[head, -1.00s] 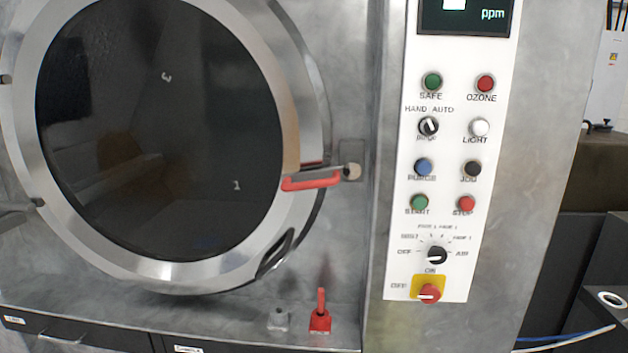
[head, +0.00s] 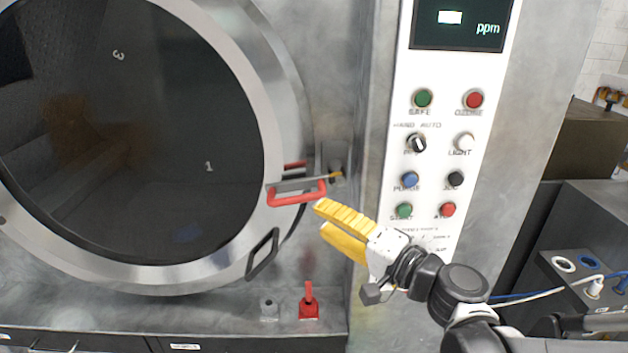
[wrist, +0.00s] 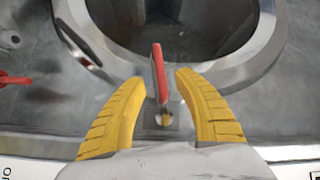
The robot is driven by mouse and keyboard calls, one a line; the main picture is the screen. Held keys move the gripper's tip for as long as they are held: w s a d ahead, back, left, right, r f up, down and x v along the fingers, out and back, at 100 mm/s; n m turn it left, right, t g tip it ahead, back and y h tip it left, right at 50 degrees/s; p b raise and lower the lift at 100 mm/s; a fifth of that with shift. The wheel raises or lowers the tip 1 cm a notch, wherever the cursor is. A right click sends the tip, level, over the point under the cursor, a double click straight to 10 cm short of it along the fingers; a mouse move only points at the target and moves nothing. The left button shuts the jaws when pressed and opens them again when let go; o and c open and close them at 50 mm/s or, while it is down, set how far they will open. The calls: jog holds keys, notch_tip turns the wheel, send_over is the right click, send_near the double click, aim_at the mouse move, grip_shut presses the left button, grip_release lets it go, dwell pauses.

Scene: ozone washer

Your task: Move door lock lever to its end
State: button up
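The door lock lever (head: 297,192) is a red handle on a metal bar at the right rim of the round door (head: 262,100). It lies nearly level in the head view. In the wrist view the red lever (wrist: 158,75) stands upright in the picture, between the two yellow fingers. My gripper (head: 319,218) is open, with its yellow fingertips just right of and below the lever. In the wrist view the fingers of my gripper (wrist: 160,82) are spread on either side of the lever, with visible gaps. I cannot tell how far the lever lies in depth between them.
A dark loop handle (head: 263,254) sits on the door rim below the lever. A small red lever (head: 308,304) stands on the ledge below. The control panel (head: 432,130) with buttons and knobs is at the right, partly hidden by my arm.

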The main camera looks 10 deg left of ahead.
aim_at(292, 197)
jog(key=b+x, duration=0.1)
jog(key=x, duration=0.8)
jog(key=shift+w+a, duration=0.15)
jog(key=shift+a, duration=0.05)
grip_shut()
